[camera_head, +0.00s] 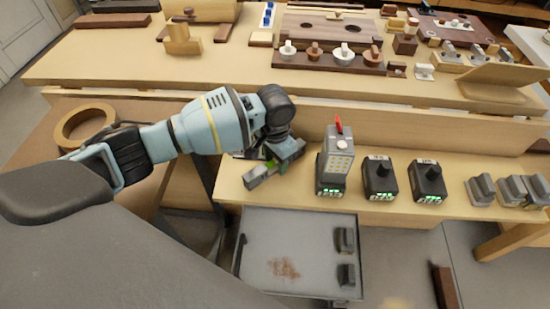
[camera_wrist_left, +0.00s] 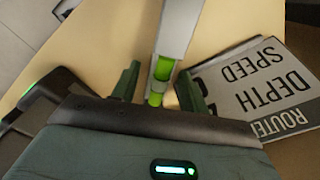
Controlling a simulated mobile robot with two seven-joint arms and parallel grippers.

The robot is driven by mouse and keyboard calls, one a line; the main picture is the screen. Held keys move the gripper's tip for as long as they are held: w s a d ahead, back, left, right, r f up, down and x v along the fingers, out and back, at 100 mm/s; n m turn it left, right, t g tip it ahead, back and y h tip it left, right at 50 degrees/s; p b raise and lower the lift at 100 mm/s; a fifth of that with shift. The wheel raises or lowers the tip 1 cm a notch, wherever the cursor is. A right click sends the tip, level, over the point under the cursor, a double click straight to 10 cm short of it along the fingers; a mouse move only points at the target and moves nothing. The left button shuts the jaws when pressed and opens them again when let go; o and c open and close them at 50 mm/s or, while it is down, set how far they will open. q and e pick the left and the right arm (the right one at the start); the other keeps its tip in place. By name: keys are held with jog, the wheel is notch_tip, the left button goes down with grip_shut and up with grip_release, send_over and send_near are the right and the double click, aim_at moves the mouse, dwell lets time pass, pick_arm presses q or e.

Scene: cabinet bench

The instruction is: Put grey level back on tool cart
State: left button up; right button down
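The grey level (camera_head: 258,178), a bar with green vials, lies at the left end of the lower wooden bench. It also shows in the left wrist view (camera_wrist_left: 177,35), running between the finger pair. My left gripper (camera_head: 277,159) is over it; in the wrist view the fingers (camera_wrist_left: 160,88) stand apart on either side of it. A gap shows at the left finger, and the right finger is close to the bar; I cannot tell whether it touches. The grey-topped tool cart (camera_head: 275,235) stands below the bench, with two dark grey blocks on its right side. My right gripper is out of view.
A grey device with a red tip (camera_head: 337,160) and two black chargers (camera_head: 380,178) stand right of the level. A printed sign (camera_wrist_left: 270,88) lies beside it in the wrist view. The cart top's left and middle are clear except for a rusty stain (camera_head: 283,268).

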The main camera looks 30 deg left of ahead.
pick_arm(q)
jog(key=shift+r, duration=0.1)
notch_tip(320, 180, up, 11)
jog(key=p, duration=0.2)
jog(key=shift+r, duration=0.55)
jog(key=shift+c, duration=0.5)
